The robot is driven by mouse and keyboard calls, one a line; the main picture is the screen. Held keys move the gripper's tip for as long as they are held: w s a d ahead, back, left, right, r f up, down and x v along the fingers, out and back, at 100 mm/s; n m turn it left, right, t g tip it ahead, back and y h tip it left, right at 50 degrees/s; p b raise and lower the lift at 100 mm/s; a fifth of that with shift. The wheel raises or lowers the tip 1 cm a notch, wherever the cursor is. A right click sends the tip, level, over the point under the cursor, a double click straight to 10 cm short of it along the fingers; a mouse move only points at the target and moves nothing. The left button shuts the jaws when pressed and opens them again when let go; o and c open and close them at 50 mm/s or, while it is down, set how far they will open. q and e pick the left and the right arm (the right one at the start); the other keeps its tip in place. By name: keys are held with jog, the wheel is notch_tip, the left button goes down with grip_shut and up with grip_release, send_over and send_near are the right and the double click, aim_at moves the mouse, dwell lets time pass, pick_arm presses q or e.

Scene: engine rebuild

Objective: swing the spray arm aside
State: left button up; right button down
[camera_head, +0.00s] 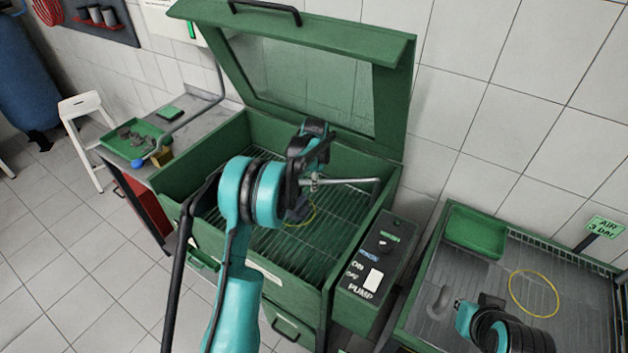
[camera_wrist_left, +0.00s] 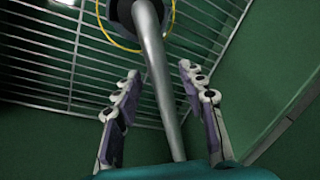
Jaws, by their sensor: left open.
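The spray arm appears to be the bent silver tube (camera_head: 350,181) inside the open green wash cabinet (camera_head: 336,278), reaching in above the wire rack from the right. My left gripper (camera_head: 313,184) points down over the rack at the tube's left end; my own arm partly hides it. In the left wrist view the tube (camera_wrist_left: 158,70) runs between the two spread fingers of my left gripper (camera_wrist_left: 158,95), with a gap on both sides. Its upper end meets a dark round part. My right gripper (camera_head: 464,312) is over the right-hand basin; its fingers are unclear.
The cabinet's lid (camera_head: 310,70) stands open at the back. A yellow ring (camera_wrist_left: 100,35) shows on the rack. A pump control box (camera_head: 375,265) adjoins the cabinet's right side. A bent grey pipe with a blue end (camera_head: 138,164) reaches over the left counter, near a green tray (camera_head: 118,150).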

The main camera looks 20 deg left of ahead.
pick_arm(q)
grip_shut()
jog(key=shift+s, duration=0.1)
jog(key=s+d+n+g+y, duration=0.1)
jog(key=s+d+n, duration=0.8)
jog(key=s+d, duration=0.3)
jog(key=shift+d+n+b, duration=0.3)
jog(key=shift+d+b, duration=0.15)
jog(key=shift+d, duration=0.55)
